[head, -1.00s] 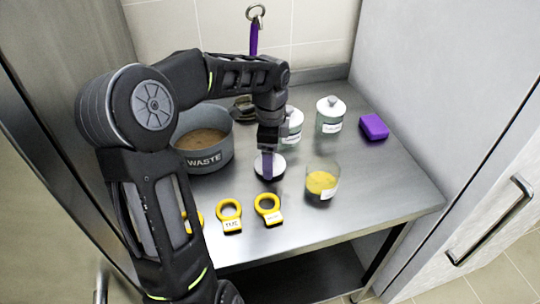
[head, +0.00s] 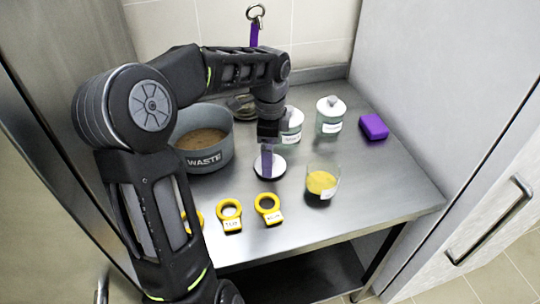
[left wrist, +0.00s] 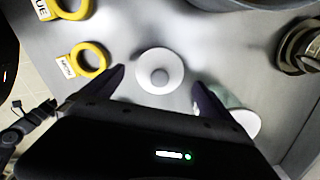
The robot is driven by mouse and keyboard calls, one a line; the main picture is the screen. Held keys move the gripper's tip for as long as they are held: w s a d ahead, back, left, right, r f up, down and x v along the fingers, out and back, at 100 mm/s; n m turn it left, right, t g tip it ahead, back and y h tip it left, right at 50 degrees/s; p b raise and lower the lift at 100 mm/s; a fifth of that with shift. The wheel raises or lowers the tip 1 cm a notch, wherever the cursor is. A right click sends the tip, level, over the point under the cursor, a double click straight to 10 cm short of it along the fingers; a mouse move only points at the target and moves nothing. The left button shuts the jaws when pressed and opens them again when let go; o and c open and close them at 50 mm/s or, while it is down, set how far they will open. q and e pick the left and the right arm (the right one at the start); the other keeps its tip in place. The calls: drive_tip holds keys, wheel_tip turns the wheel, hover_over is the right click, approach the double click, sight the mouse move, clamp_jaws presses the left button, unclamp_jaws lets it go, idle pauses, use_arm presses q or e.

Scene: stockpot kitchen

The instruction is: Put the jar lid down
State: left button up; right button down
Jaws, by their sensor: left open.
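The jar lid (head: 279,166) is a white disc with a dark edge, and it lies on the steel table in front of the waste pot. An open glass jar (head: 322,183) with yellow contents stands to the lid's right. My right gripper is not in view.
The grey waste pot (head: 204,140) stands behind left. Two lidded jars (head: 291,125) (head: 330,115) and a purple block (head: 374,127) are at the back. Yellow ring tags (head: 230,217) (head: 268,210) lie near the front edge. The table's right front is clear.

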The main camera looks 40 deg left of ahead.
use_arm(q)
wheel_tip(320, 180, up, 10)
drive_tip(key=p, duration=0.1)
drive_tip(key=shift+r, duration=0.2)
drive_tip(key=shift+d, duration=0.1)
idle(0.8)
